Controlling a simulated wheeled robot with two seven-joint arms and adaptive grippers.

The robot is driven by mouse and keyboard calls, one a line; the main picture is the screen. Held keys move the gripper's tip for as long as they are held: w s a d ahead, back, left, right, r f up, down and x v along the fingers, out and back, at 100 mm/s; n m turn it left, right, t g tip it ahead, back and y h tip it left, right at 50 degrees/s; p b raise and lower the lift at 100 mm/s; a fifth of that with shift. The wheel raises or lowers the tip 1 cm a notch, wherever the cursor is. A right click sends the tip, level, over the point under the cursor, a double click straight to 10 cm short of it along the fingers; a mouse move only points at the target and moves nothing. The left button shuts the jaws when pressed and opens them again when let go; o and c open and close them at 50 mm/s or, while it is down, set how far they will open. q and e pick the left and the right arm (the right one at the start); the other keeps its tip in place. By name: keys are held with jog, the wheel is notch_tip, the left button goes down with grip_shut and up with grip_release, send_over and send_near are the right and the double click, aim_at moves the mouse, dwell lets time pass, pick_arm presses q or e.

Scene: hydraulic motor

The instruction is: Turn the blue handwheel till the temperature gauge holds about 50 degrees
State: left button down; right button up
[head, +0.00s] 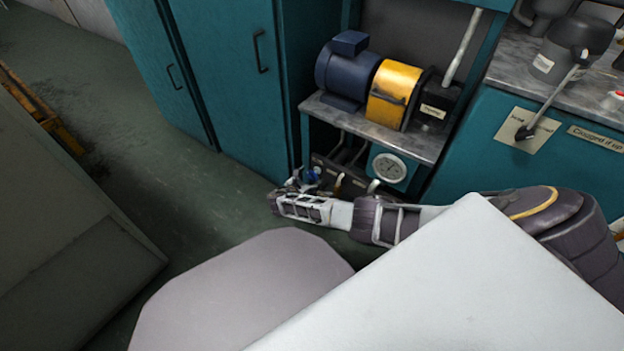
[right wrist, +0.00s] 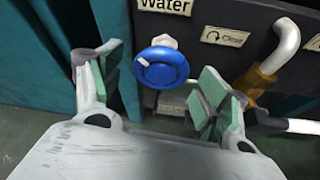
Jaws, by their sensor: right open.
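The blue handwheel (right wrist: 161,70) sits on a pale stem below a "Water" label in the right wrist view. It is small in the head view (head: 311,177), just beyond my right gripper. My right gripper (head: 285,194) is open, its green-padded fingers (right wrist: 158,84) to the left and right of the wheel in the wrist picture. I see no clear contact with the wheel. The round white temperature gauge (head: 389,167) is on the teal cabinet, right of the wheel; its reading is too small to tell. My left gripper is not in view.
A shelf (head: 385,132) above holds a blue and yellow motor (head: 392,94). A pipe with a brass fitting (right wrist: 255,80) and a "Close" label (right wrist: 224,37) are right of the wheel. A teal cabinet (head: 235,65) stands left; the floor before it is clear.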

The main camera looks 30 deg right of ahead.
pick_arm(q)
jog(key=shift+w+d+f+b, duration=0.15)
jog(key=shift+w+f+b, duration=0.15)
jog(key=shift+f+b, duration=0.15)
pick_arm(e)
jog(key=shift+x, duration=1.1)
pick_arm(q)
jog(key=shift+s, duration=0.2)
pick_arm(e)
jog(key=c, duration=1.1)
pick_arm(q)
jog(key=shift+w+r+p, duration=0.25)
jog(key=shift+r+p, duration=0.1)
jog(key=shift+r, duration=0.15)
pick_arm(e)
jog(key=shift+o, duration=0.2)
jog(key=shift+m+t, duration=0.4)
jog(key=shift+m, duration=0.2)
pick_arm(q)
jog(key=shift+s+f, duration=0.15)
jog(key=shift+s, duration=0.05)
